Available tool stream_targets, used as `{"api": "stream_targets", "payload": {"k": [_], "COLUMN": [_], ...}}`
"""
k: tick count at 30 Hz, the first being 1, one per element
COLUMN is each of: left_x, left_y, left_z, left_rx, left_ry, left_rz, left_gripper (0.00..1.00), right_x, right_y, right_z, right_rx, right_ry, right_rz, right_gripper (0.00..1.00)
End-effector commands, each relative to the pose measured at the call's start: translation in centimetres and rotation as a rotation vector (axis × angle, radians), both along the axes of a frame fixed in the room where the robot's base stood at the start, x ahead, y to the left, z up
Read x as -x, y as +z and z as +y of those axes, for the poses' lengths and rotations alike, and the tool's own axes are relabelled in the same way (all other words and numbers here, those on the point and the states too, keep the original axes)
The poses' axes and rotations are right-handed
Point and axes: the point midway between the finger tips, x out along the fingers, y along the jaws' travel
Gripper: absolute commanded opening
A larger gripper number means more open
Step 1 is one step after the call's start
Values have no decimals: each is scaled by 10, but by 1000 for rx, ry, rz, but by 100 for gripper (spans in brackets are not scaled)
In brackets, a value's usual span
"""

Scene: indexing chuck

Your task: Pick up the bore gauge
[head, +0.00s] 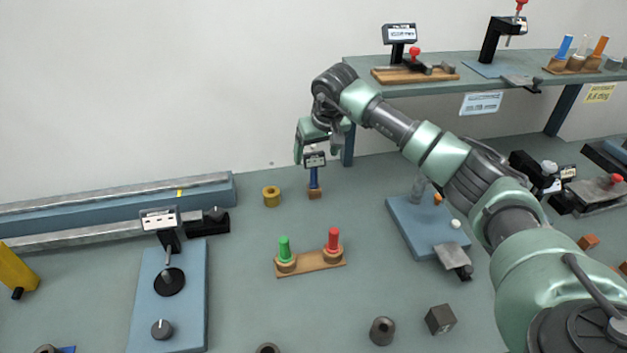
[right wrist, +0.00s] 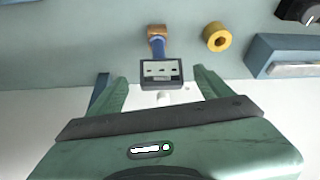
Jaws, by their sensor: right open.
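The bore gauge (head: 314,161) has a dark head with a small display and a blue stem. It stands upright in a small wooden block (head: 315,193) toward the back of the bench. My right gripper (head: 317,152) is open, with its fingers at the height of the gauge's head. In the right wrist view, the gauge (right wrist: 162,72) shows its display between and just beyond the tips of the open gripper (right wrist: 161,82). I cannot tell whether a finger touches it. My left gripper is not in view.
A brass ring (head: 271,196) stands left of the gauge. A wooden holder (head: 312,263) with green and red plug gauges is in front. A raised shelf (head: 440,80) with instruments is behind right. The bench between the ring and plug holder is clear.

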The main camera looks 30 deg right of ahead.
Motion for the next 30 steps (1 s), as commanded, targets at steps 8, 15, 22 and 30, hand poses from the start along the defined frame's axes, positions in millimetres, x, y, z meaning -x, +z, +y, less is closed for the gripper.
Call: {"api": "stream_targets", "payload": {"k": [8,15,22,30], "left_x": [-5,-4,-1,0], "left_y": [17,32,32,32], "left_z": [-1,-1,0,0], "left_rx": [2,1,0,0], "left_ry": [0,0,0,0], "left_rz": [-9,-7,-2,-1], "left_gripper": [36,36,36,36], "right_x": [-7,-14,-17,-17], "right_y": [-28,-63,-72,-72], "right_z": [1,2,1,1], "right_rx": [-2,-2,0,0], "right_ry": [-1,-1,0,0], "right_rz": [4,4,0,0], "right_gripper": [80,80,80,36]}}
